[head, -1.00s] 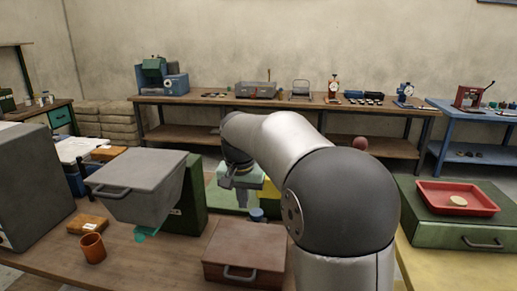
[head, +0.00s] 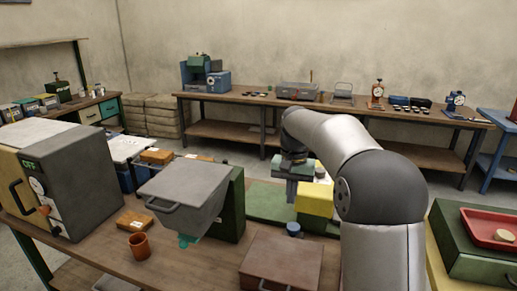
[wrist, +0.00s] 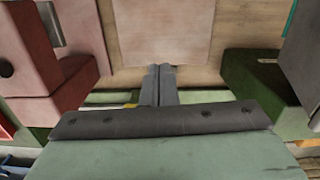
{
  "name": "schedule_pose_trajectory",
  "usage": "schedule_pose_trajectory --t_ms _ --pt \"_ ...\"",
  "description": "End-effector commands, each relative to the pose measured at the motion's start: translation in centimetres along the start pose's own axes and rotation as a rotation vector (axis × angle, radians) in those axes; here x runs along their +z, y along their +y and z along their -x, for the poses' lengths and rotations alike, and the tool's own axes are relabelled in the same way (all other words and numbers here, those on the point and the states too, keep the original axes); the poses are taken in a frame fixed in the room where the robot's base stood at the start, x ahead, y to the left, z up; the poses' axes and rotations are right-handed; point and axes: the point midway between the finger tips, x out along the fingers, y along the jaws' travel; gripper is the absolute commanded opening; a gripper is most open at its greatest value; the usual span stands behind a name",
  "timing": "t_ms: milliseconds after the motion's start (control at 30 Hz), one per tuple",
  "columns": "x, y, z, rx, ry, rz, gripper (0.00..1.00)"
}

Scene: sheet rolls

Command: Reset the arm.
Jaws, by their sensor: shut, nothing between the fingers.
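My gripper (wrist: 158,72) shows in the wrist view with its two grey fingers together and nothing between them. In the head view my gripper (head: 291,190) hangs from the bent arm above the workbench, beside a yellow block (head: 315,200). It points down over the area behind the reddish-brown box (head: 282,262). A flat pinkish-brown surface (wrist: 162,30) lies ahead of the fingertips in the wrist view. My arm hides part of the bench behind it.
A grey hopper-shaped bin (head: 185,187) with a handle stands left of my gripper, before a green panel. An orange cup (head: 139,246) and a grey machine marked OFF (head: 75,180) stand further left. A red tray (head: 490,230) sits on a green case at right.

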Motion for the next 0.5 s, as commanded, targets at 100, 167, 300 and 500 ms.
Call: schedule_pose_trajectory --t_ms 100,167,300,500 --pt "5.6 1.7 0.5 0.009 0.028 0.071 0.0" --pt "8.8 2.8 0.2 0.011 0.043 0.112 0.0" --pt "16.7 5.9 -1.8 0.009 0.074 0.204 0.0" --pt "26.0 9.7 -6.5 -0.003 0.108 0.308 0.0"
